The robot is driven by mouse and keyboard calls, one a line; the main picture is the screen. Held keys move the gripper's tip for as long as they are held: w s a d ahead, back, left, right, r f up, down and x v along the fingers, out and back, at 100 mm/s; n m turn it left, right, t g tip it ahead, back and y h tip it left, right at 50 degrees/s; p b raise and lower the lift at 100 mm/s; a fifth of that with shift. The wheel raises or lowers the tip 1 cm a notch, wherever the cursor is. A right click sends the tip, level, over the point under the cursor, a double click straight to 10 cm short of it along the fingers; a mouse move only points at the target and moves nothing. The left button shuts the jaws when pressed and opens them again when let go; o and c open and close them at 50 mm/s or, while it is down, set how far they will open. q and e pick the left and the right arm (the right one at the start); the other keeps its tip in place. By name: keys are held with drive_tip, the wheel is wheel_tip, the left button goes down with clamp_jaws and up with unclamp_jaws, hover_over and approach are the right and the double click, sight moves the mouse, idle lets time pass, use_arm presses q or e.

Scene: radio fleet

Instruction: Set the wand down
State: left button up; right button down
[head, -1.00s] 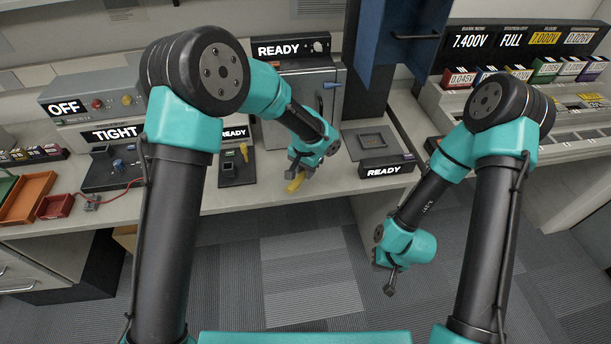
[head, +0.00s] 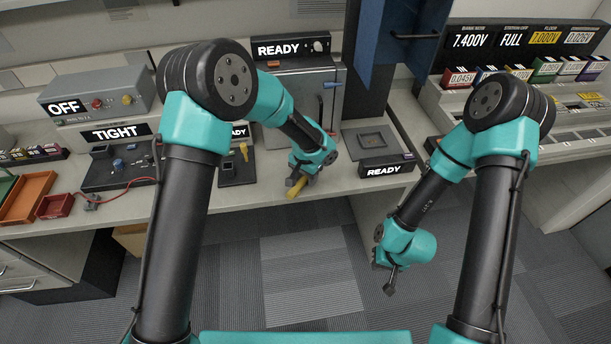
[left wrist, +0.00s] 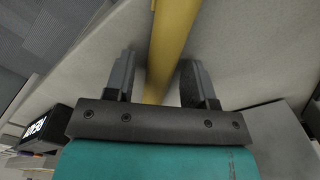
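The yellow wand (head: 294,192) is at the front part of the counter, below my left gripper (head: 297,182). In the left wrist view the wand (left wrist: 172,40) runs between the two fingers of my left gripper (left wrist: 157,80). A narrow gap shows on each side of the wand, so the fingers look open around it. The wand appears to rest on the light counter; its far end is out of the wrist view and part of it is hidden by the gripper. My right gripper (head: 390,287) hangs over the floor in front of the counter; its finger opening cannot be made out.
The counter (head: 250,195) is bare around the wand. Behind stands a grey cabinet marked READY (head: 300,95). A black fixture with a yellow handle (head: 237,165) is to the left, and a square-topped READY station (head: 372,140) to the right.

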use_arm(q)
drive_tip(key=shift+r, duration=0.15)
wheel_tip(320, 180, up, 12)
idle(0.7)
idle(0.5)
